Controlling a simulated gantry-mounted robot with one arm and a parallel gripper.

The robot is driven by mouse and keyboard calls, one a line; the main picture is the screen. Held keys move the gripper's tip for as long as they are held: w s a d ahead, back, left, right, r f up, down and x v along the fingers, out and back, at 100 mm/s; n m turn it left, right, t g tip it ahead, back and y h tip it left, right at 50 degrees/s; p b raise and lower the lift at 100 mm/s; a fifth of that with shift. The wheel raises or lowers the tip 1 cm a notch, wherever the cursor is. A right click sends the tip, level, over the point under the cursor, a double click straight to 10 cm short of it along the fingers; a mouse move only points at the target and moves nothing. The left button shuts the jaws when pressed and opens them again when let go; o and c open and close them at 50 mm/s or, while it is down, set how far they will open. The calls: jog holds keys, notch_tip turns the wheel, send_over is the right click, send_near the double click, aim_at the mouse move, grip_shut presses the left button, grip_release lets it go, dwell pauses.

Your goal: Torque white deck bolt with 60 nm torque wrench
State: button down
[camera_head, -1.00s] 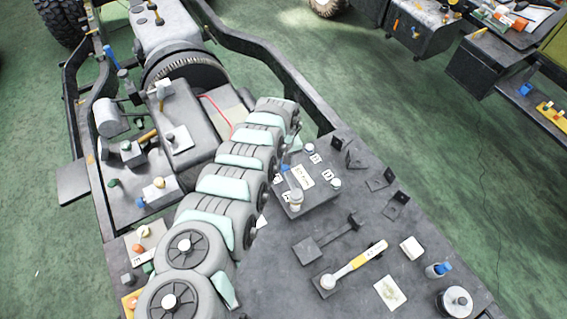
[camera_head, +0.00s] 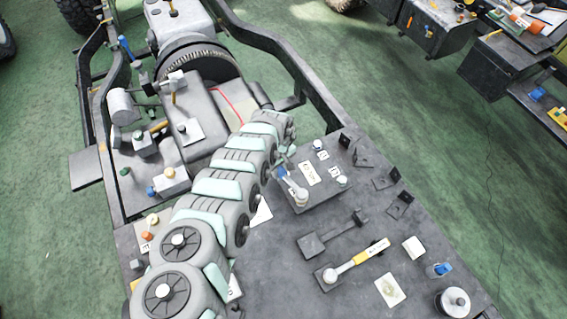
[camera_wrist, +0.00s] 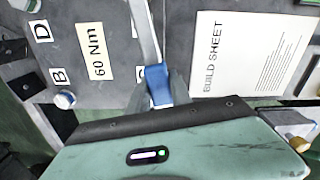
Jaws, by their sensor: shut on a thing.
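My gripper (camera_head: 287,163) is shut on the blue handle of a torque wrench (camera_head: 291,184). In the wrist view, my fingers (camera_wrist: 158,92) close around the blue handle (camera_wrist: 157,80), and its metal shaft runs out past the top edge. In the head view, the wrench's round head sits at the front left corner of the dark plate marked "60 Nm" (camera_head: 323,195); any bolt under it is hidden. Other white-topped bolts stand on the plate, one at its right corner (camera_head: 342,181) and one at the back (camera_head: 317,145). The wrist view shows a bolt (camera_wrist: 64,100) near label B.
Black brackets (camera_head: 385,180), a white block (camera_head: 413,247) and a blue-capped item (camera_head: 440,269) stand to the right. A build sheet (camera_wrist: 247,60) lies beside the plate.

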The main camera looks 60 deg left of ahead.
jog(key=s+n+p, duration=0.1)
jog(key=p, duration=0.1)
jog(key=s+n+p, duration=0.1)
jog(key=p, duration=0.1)
jog(key=s+n+p, duration=0.1)
jog(key=p, duration=0.1)
jog(key=shift+s+d+f+n, duration=0.3)
jog(key=shift+s+d+f, duration=0.05)
jog(key=shift+s+d, duration=0.05)
jog(key=shift+w+d, duration=0.1)
jog(key=shift+w, duration=0.05)
dwell(0.7)
jog(key=shift+f+b, duration=0.8)
jog(key=shift+f, duration=0.15)
dwell(2.2)
dwell(0.4)
